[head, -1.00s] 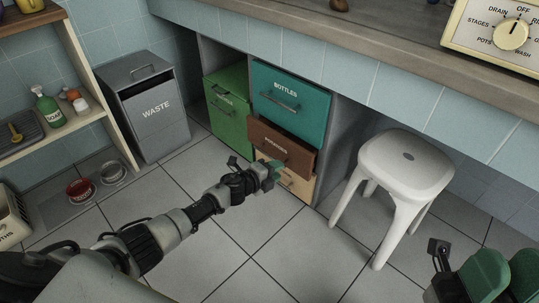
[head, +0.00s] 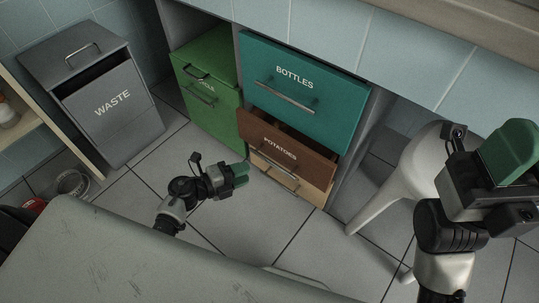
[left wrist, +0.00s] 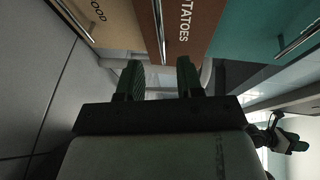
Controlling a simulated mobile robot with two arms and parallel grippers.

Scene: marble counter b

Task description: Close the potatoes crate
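The potatoes crate (head: 287,147) is a brown drawer marked POTATOES, below the teal bottles drawer. It is pulled partly out, with its dark inside showing behind the top edge. Its front and metal handle also show in the left wrist view (left wrist: 196,30), just beyond the fingers. My left gripper (head: 241,174) is in front of and to the left of the crate, low over the floor. Its green fingers (left wrist: 160,80) stand apart with nothing between them, not touching the crate. My right gripper (head: 510,155) is at the right edge; its finger gap is hidden.
The teal bottles drawer (head: 299,85) is above, and a tan drawer (head: 290,178) is below. A green bin (head: 208,95) and grey waste bin (head: 112,104) stand left. A white stool (head: 395,185) stands right, partly behind my right arm. Tiled floor in front is clear.

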